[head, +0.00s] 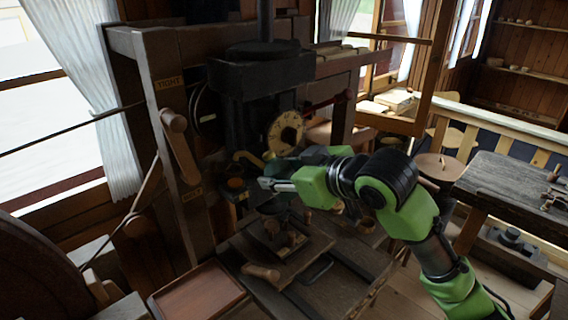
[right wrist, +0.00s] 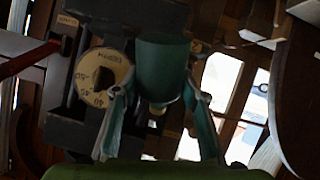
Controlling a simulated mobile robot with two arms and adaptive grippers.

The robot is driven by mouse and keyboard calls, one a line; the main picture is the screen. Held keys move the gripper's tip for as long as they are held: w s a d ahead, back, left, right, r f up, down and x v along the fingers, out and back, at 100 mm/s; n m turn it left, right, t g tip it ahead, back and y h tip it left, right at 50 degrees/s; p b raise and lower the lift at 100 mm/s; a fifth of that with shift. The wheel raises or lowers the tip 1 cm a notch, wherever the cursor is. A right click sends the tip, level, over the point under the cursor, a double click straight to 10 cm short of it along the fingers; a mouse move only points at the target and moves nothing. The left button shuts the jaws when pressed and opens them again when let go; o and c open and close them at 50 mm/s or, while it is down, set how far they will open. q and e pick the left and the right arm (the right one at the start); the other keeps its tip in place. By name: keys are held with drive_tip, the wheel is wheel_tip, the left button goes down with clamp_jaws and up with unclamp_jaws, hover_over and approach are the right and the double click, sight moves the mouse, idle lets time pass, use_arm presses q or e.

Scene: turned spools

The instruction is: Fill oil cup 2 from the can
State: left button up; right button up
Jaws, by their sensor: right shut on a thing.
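My right gripper (head: 266,184) reaches left to the front of the dark machine. In the head view the can is hard to make out near the fingers. A small orange round part (head: 236,183) sits on the machine just left of the fingertips, apart from them. I cannot tell which part is oil cup 2, nor any oil level. My left gripper is not in view.
A numbered pale dial (head: 285,132) is close above the gripper and shows in the wrist view (right wrist: 104,77). A wooden lever (head: 178,145) stands left, by a TIGHT label. A red-brown tray (head: 198,292) lies lower left. A wooden piece (head: 261,272) lies on the bench.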

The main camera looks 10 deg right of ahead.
drive_tip(key=shift+w+a+r+n+g+h+p, duration=0.1)
drive_tip(key=shift+a+r+n+g+h+p, duration=0.2)
drive_tip(key=shift+p, duration=0.65)
drive_tip(key=shift+w+a+r+g+h+p, duration=0.1)
drive_tip(key=shift+r+g+h+p, duration=0.3)
drive_tip(key=shift+p, duration=0.5)
drive_tip(key=shift+w, duration=0.1)
drive_tip(key=shift+a+g+h, duration=0.1)
drive_tip(key=shift+g+h, duration=0.2)
drive_tip(key=shift+h, duration=0.2)
idle(0.9)
